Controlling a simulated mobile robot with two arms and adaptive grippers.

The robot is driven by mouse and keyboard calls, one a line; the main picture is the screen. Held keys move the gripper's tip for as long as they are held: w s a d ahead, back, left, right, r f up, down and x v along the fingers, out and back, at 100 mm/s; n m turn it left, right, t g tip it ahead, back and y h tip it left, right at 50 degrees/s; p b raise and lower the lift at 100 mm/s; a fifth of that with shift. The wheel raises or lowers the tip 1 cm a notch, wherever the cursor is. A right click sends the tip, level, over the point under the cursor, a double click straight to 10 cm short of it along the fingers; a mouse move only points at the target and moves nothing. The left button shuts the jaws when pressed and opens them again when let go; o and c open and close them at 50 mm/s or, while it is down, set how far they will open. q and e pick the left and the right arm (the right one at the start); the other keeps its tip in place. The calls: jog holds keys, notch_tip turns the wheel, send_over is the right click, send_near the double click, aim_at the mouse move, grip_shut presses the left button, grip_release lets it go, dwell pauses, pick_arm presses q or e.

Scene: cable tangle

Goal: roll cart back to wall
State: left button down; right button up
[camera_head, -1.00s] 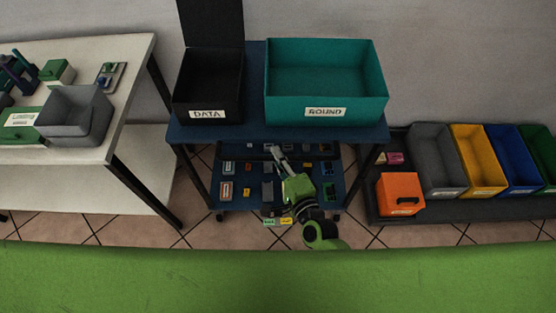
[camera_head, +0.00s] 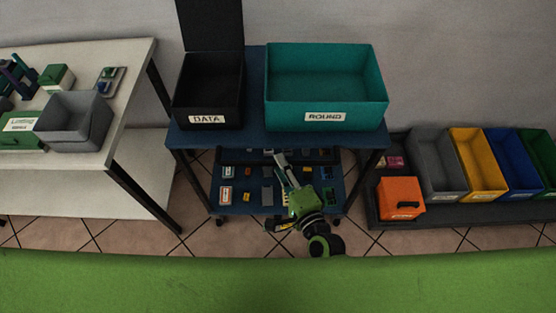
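The blue cart (camera_head: 252,141) stands close to the wall, between the white table and the low shelf of bins. Its top carries a black box labelled DATA (camera_head: 208,90) with its lid up, and a teal box labelled ROUND (camera_head: 325,90). Small items lie on its lower shelf. A dark bar (camera_head: 230,155) runs across the near side below the top. My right gripper (camera_head: 280,157) reaches up to this bar; its fingers overlap the bar, but I cannot tell whether they are closed around it. My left gripper is out of view.
A white table (camera_head: 125,85) with a grey bin (camera_head: 75,120) stands on the left. At right, a low dark shelf (camera_head: 440,211) holds an orange box (camera_head: 400,198) and several coloured bins. Tiled floor (camera_head: 130,234) shows in front. A green surface (camera_head: 280,282) spans the bottom.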

jog(key=v, duration=0.9)
jog(key=shift+w+r, duration=0.1)
jog(key=s+d+f+n+g+h, duration=0.1)
jog(key=s+d+f+n+g, duration=0.15)
jog(key=f, duration=0.65)
jog(key=s+d+f+n+g+h, duration=0.1)
jog(key=s+d+f+n+g, duration=0.2)
jog(key=f, duration=0.7)
jog(key=s+d+f+n+g+h, duration=0.1)
jog(key=s+d+f+n, duration=0.25)
jog(key=f, duration=0.55)
jog(key=s+d+f+n+g+h, duration=0.1)
jog(key=s+d+f+n+g, duration=0.1)
jog(key=s, duration=0.5)
jog(key=s+d+f+n+g+h, duration=0.1)
jog(key=s+d+f+n+g, duration=0.2)
jog(key=s+f, duration=0.4)
jog(key=s+d+f+n+g+h, duration=0.1)
jog(key=s+d+f+n+g, duration=0.1)
jog(key=s+d+f, duration=0.3)
jog(key=s+n, duration=0.1)
jog(key=s, duration=0.2)
jog(key=shift+s+f, duration=0.15)
jog(key=shift+s, duration=0.15)
